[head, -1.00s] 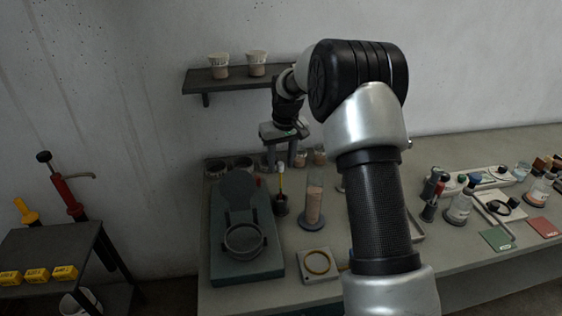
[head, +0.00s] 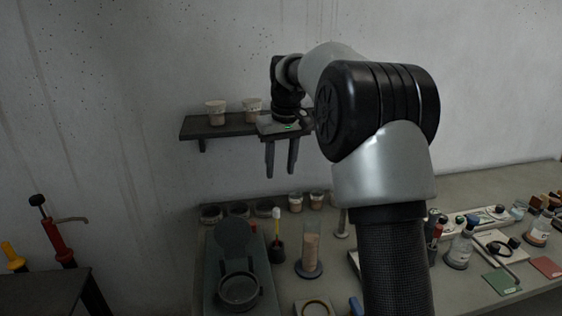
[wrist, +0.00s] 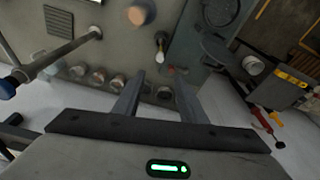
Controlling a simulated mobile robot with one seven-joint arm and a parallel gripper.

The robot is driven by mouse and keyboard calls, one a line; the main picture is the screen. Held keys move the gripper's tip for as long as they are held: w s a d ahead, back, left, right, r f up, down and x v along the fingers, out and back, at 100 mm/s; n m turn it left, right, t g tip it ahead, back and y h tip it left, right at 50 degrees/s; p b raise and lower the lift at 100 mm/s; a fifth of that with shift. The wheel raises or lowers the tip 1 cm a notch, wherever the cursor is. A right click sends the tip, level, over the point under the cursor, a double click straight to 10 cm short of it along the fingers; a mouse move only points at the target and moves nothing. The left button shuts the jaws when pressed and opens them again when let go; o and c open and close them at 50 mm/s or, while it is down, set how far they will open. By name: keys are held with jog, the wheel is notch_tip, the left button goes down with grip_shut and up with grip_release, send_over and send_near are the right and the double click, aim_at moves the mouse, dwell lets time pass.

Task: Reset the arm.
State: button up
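My gripper (head: 281,172) hangs in front of the wall shelf, fingers pointing down, above the back of the bench. Its two fingers are apart with nothing between them. In the wrist view the gripper (wrist: 158,82) also shows open and empty, with the bench below it. My arm reaches up from the lower right of the head view and hides part of the bench.
A shelf (head: 225,127) with two cups (head: 216,112) is just left of my gripper. Below stand a graduated cylinder (head: 311,252), a yellow-tipped tool in a dark holder (head: 277,249) and several small cups. A dark green device (head: 209,268) sits at left.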

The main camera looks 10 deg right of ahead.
jog(key=s+r+t, duration=0.1)
jog(key=s+r, duration=0.3)
jog(key=s, duration=0.5)
jog(key=s+r+t, duration=0.1)
jog(key=s+r, duration=0.4)
jog(key=s, duration=0.4)
jog(key=s+f+m, duration=0.1)
jog(key=s+f, duration=0.2)
jog(key=s, duration=0.6)
jog(key=s+f+m+t, duration=0.1)
jog(key=s+f, duration=0.3)
jog(key=s, duration=0.5)
jog(key=shift+a+f+t, duration=0.2)
jog(key=shift+a+t, duration=0.1)
